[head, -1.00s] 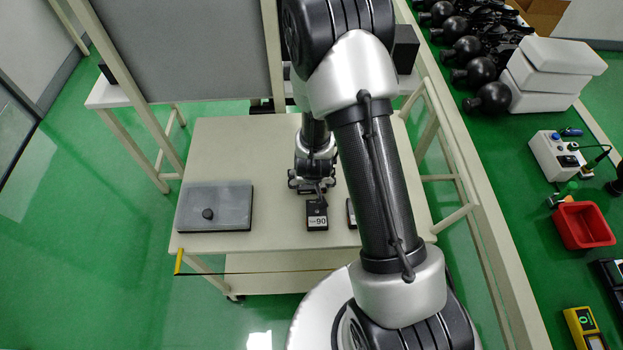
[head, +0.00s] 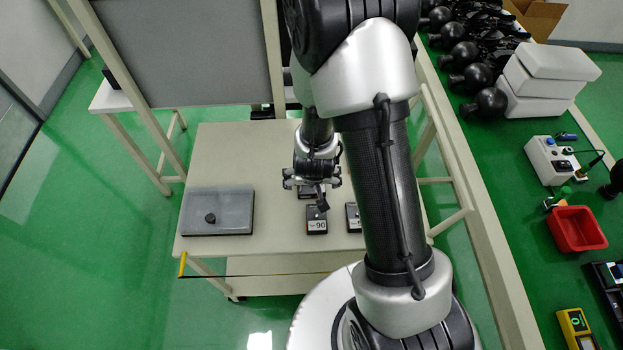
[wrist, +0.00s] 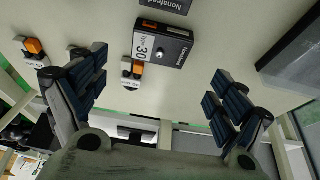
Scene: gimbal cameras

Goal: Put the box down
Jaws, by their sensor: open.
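A small black box with a white label reading 30 (wrist: 160,46) lies on the table between and beyond my fingers in the wrist view. In the head view a dark box under my gripper (head: 306,193) partly shows and seems to be the same one. My gripper (head: 312,183) is open over the table; in the wrist view its two blue-padded fingers (wrist: 154,92) stand wide apart, and neither touches the box. A black box labelled 90 (head: 316,220) lies nearer my base. Another dark box (head: 353,217) lies right of it, partly behind my arm.
A grey flat case with a black knob (head: 231,212) lies at the left of the beige table (head: 235,155). Small orange-and-white parts (wrist: 35,47) lie on the table in the wrist view. A grey panel (head: 180,45) stands behind. Table between case and gripper is clear.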

